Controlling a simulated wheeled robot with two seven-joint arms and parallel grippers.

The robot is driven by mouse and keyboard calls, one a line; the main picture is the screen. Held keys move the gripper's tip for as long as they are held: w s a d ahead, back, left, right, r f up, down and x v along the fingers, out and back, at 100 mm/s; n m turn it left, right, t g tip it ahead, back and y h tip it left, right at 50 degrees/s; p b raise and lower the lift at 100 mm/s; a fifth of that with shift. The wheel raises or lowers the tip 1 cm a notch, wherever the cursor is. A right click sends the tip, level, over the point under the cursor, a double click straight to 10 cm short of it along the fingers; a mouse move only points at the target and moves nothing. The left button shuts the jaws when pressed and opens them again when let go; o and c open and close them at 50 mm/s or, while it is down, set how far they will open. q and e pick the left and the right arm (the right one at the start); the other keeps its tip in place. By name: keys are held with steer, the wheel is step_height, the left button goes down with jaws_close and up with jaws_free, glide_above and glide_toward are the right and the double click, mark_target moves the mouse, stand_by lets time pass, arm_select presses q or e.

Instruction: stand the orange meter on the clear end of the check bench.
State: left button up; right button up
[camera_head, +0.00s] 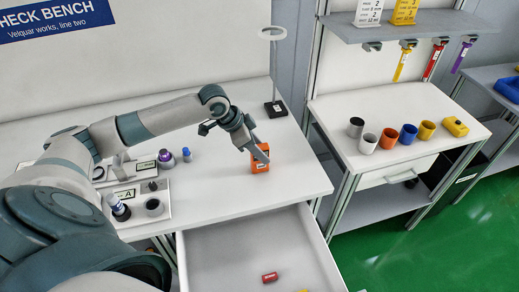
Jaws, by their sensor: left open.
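The orange meter (259,163) stands upright on the white top of the check bench (295,172), near the bench's right end. My left gripper (256,150) is open at the meter. Its fingers reach down over the meter's upper part and hide some of it. I cannot tell whether a finger touches the meter. My right gripper is not in view.
Left of the meter are a station marked A (140,196) and a purple-topped item (165,158). A ring lamp (275,107) stands behind. An open drawer (225,245) holds a red item (270,277). Coloured cups stand on the right bench (400,105).

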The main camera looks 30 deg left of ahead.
arm_select(q)
steer(key=shift+r, duration=0.15)
steer(key=b+v, duration=0.2)
steer(key=v, duration=1)
steer(key=shift+b, duration=0.35)
